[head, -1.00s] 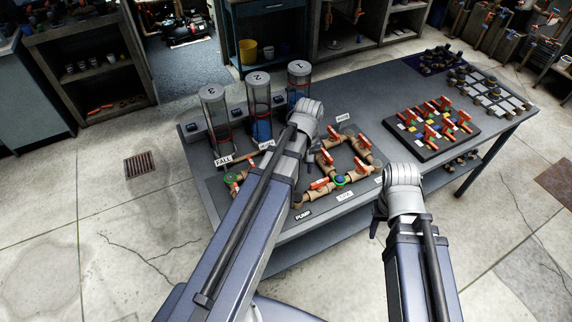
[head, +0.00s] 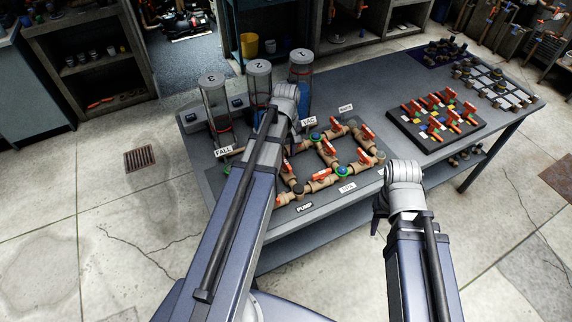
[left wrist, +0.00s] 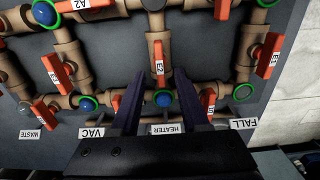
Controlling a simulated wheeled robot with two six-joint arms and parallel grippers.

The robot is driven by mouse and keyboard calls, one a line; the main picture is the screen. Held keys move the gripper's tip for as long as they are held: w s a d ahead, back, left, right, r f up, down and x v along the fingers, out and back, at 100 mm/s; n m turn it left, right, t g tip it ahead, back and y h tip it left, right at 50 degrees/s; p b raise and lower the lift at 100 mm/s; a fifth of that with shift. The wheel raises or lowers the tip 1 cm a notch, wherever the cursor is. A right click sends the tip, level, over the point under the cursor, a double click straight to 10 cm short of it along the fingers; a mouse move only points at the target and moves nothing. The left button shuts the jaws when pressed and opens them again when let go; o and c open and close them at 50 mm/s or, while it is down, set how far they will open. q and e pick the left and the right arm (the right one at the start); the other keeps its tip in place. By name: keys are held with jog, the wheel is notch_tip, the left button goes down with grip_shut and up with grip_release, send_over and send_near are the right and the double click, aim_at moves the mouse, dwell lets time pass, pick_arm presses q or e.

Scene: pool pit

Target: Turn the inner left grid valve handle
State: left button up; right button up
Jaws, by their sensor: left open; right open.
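A grid of tan pipes (head: 306,187) with red lever handles lies on the table. The inner left handle, labelled E2 (left wrist: 158,62), sits upright in the middle of the left wrist view, on a vertical pipe. It shows in the head view (head: 286,166) just right of my left arm. My left gripper (left wrist: 163,82) is open and empty; its two dark fingers point towards E2, one on each side of a blue knob (left wrist: 164,99) below the handle. I cannot tell the height gap. My right gripper (head: 379,214) is open and empty, beside the table's front edge.
Handles E3 (left wrist: 61,71) and E1 (left wrist: 268,56) flank E2. Small red handles stand close beside both left fingers. Tall numbered cylinders (head: 214,112) stand behind the grid. A black board (head: 434,145) with red handles lies to the right.

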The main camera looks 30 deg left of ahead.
aim_at(286, 162)
pick_arm(q)
notch_tip(286, 162, down, 4)
jog(key=b, duration=0.3)
jog(key=shift+c, duration=0.2)
grip_shut()
dwell(0.3)
